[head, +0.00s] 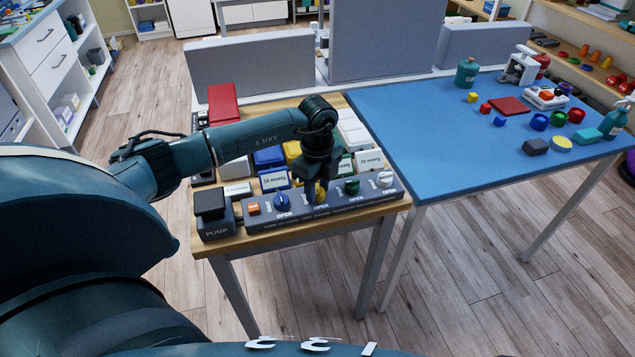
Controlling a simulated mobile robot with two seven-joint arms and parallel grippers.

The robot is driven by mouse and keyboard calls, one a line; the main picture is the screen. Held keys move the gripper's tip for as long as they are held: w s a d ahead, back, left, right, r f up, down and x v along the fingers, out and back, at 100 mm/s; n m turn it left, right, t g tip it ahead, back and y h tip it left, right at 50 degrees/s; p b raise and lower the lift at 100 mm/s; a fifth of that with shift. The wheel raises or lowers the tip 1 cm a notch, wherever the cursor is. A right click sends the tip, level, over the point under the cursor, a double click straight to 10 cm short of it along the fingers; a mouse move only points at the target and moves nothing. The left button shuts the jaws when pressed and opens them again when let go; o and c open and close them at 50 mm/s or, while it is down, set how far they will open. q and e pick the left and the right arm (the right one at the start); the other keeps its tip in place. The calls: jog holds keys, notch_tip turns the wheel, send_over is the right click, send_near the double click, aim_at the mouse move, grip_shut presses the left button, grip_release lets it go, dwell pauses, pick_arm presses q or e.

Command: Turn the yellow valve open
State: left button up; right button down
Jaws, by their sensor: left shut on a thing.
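A long dark valve panel (335,209) lies along the front edge of the wooden table, with OPEN labels below its knobs. The yellow valve (321,194) is the second knob from the left and is mostly hidden by my gripper. My left gripper (318,186) comes down on it from above and is shut on it. How far the valve is turned cannot be seen. The blue valve (281,201) is to its left; the green valve (351,187) and the white valve (385,180) are to its right. My right gripper is not in view.
A PUMP box (214,219) and an orange button (254,208) stand left of the valves. Labelled boxes, such as the white one (369,160), stand close behind the panel. A red box (223,104) is behind my arm. A blue table (420,140) with small objects adjoins on the right.

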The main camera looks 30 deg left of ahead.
aim_at(317, 188)
pick_arm(q)
jog(key=shift+n+p, duration=0.45)
jog(key=shift+n, duration=0.75)
jog(key=o, duration=1)
jog(key=shift+c, duration=0.2)
notch_tip(317, 188, up, 13)
jog(key=b, duration=0.1)
jog(key=shift+r, duration=0.15)
